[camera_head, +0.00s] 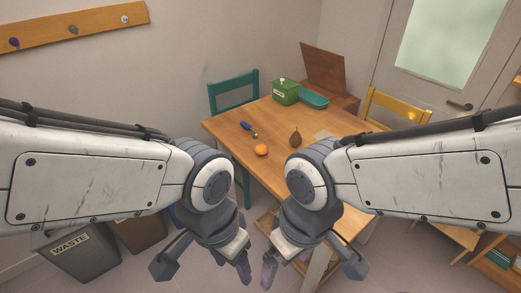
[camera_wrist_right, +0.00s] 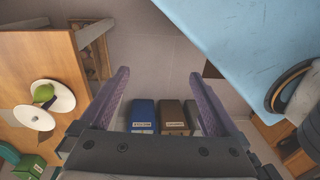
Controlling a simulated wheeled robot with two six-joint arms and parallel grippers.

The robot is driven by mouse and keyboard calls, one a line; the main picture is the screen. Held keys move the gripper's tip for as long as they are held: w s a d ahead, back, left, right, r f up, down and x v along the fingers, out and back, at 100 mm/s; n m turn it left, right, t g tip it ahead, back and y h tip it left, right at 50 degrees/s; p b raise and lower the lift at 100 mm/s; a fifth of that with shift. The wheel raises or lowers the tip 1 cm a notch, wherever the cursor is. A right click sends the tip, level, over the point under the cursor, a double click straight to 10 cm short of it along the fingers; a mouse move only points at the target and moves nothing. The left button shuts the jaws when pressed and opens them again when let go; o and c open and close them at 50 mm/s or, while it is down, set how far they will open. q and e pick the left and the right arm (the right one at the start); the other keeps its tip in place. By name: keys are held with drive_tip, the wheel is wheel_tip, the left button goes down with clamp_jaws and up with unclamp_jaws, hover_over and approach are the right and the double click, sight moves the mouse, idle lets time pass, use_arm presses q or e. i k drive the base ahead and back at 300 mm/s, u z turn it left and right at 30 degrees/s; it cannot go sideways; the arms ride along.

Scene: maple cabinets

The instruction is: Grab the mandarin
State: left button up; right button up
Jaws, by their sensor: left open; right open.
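The mandarin (camera_head: 261,150) is a small orange ball resting on the wooden table (camera_head: 225,128), near its front left edge. A dark brown pear-shaped thing (camera_head: 295,137) stands to its right, and a blue-handled tool (camera_head: 249,129) lies behind it. My left gripper (camera_head: 243,268) and my right gripper (camera_head: 269,270) hang low in front of the table, well apart from the mandarin. In the right wrist view my right gripper (camera_wrist_right: 160,85) has its purple fingers wide apart with nothing between them. The mandarin is not seen in that view.
A green box (camera_head: 285,92) and teal tray (camera_head: 313,99) stand at the table's back. A teal chair (camera_head: 233,91) and yellow chair (camera_head: 395,105) flank it. A waste bin (camera_head: 82,255) is at lower left. The right wrist view shows white discs (camera_wrist_right: 34,117) and a blue surface (camera_wrist_right: 245,35).

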sight(260, 149)
drive_tip(key=k, duration=0.45)
drive_tip(key=u, duration=0.85)
drive_tip(key=i, duration=0.3)
drive_tip(key=u, duration=0.55)
drive_tip(key=i, duration=1.45)
drive_tip(key=z, duration=0.9)
drive_tip(key=i, duration=0.6)
drive_tip(key=z, duration=0.6)
